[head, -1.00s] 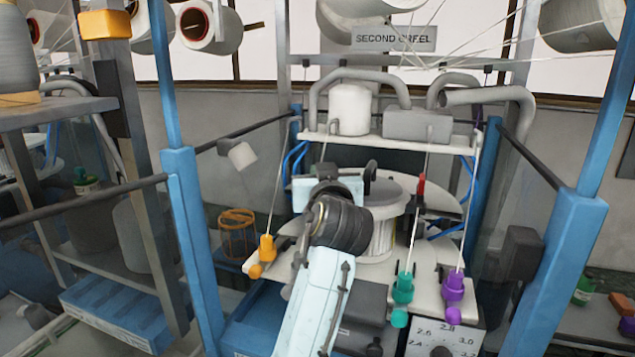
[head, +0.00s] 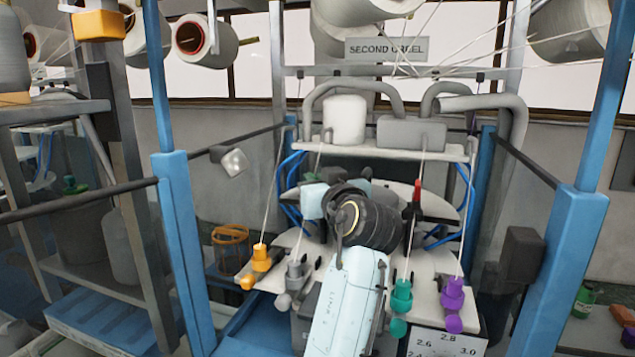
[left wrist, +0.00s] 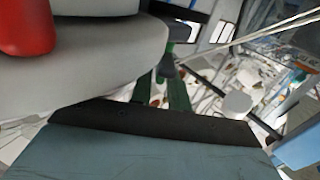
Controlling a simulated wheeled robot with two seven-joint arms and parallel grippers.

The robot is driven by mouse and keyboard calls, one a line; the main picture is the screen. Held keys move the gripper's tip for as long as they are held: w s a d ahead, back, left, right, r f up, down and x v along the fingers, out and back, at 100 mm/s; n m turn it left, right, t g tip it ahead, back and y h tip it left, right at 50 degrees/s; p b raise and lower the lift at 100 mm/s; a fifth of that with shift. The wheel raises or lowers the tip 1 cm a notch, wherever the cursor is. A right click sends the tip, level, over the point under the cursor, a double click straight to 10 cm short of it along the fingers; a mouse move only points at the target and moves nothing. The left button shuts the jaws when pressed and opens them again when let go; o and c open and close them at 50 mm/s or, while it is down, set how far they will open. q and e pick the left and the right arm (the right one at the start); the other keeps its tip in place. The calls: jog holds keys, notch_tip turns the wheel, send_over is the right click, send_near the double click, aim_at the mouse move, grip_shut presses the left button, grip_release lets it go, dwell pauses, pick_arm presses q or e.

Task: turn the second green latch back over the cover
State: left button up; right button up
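My left gripper (left wrist: 160,112) reaches into the middle of the knitting machine. In the head view my wrist hides its fingers and whatever they are at. In the left wrist view, narrow dark green pieces (left wrist: 178,95) stand just beyond the gripper's dark front edge, below a dark grey part. I cannot tell which is a latch, or whether any is touched. A rounded pale grey body (left wrist: 95,65) fills the upper left of that view, close to the gripper; it may be the cover. My right gripper is not in view.
Orange (head: 261,258), grey (head: 295,270), teal (head: 401,297) and purple (head: 453,294) yarn guides line the machine's front edge. A red part (head: 416,190) stands right of my wrist. Blue posts (head: 182,240) flank the machine; threads run down from above.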

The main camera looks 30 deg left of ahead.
pick_arm(q)
jog(key=shift+o, duration=1.3)
notch_tip(320, 180, up, 10)
jog(key=b, duration=0.1)
